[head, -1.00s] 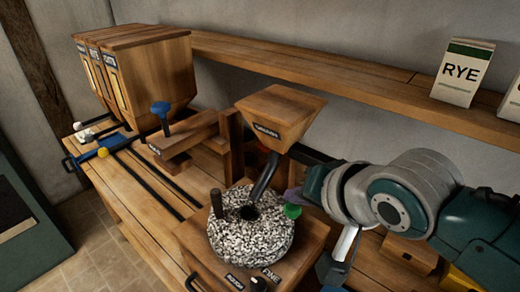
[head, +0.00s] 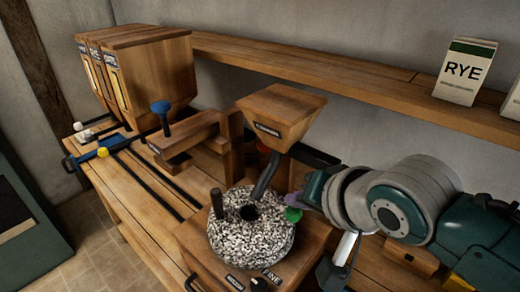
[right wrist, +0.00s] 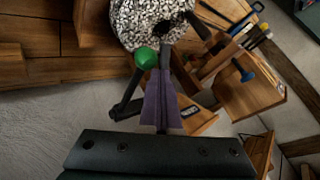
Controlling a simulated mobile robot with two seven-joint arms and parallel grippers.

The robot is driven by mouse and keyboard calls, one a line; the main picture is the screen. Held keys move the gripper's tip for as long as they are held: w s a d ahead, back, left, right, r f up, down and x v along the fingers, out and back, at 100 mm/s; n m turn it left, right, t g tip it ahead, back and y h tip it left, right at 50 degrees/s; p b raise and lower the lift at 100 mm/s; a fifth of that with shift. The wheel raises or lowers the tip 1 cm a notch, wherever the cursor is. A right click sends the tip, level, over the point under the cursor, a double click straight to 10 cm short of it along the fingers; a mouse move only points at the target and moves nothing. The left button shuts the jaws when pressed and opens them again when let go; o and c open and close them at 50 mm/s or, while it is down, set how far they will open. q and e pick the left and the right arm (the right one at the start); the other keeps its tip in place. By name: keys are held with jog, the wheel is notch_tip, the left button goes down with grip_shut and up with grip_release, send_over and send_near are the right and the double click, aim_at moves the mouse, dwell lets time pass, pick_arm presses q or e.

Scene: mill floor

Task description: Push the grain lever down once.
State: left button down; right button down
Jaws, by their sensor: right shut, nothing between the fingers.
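A lever with a green ball knob (head: 293,214) stands beside the speckled millstone, below the wooden hopper (head: 281,112). I cannot read a label that names it the grain lever. The green knob (right wrist: 146,57) and its dark arm also show in the right wrist view. My right gripper (head: 292,198) is shut and empty, with its purple fingers right by the knob. In the right wrist view the fingers (right wrist: 163,72) lie just to the right of the knob. Whether they touch it I cannot tell. My left gripper is out of view.
The millstone (head: 250,240) has an upright dark handle (head: 216,203). A blue-knobbed lever (head: 161,108) stands further left, near wooden bins (head: 150,70). A RYE bag (head: 463,72) stands on the shelf behind.

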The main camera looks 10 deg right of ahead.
jog(key=shift+f+b, duration=0.45)
jog(key=shift+f, duration=0.25)
dwell(0.3)
jog(key=shift+f+b, duration=0.45)
jog(key=shift+f, duration=0.15)
dwell(0.5)
jog(key=shift+r, duration=0.15)
dwell(0.4)
jog(key=shift+r+p, duration=0.2)
jog(key=shift+p, duration=0.2)
jog(key=shift+r+p, duration=2.5)
jog(key=shift+p, duration=0.1)
notch_tip(320, 180, up, 5)
jog(key=p, duration=0.5)
